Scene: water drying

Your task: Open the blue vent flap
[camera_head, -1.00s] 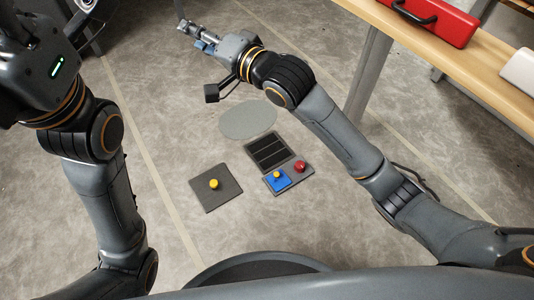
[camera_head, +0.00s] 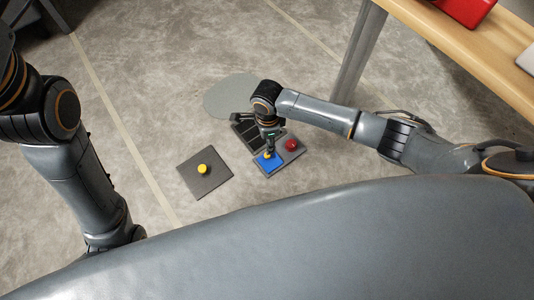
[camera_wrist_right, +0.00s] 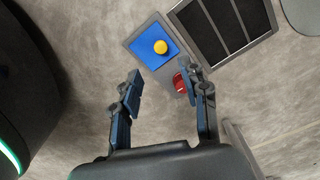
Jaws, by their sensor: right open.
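The blue vent flap (camera_head: 265,165) lies flat on a grey floor panel and carries a yellow knob. In the right wrist view the flap (camera_wrist_right: 143,41) and its yellow knob (camera_wrist_right: 160,47) lie ahead of the fingertips. My right gripper (camera_head: 269,150) points down over the panel, and its fingers partly cover the flap and knob in the head view. In the wrist view the right gripper (camera_wrist_right: 163,82) is open with nothing between its fingers. Whether it touches the flap cannot be told. My left gripper is out of view.
A red knob (camera_head: 291,145) sits on the same panel, right of the flap. A dark slatted grille (camera_wrist_right: 225,25) adjoins it. A dark square plate (camera_head: 190,181) with a yellow knob lies to the left. A wooden table (camera_head: 465,45) stands at the upper right.

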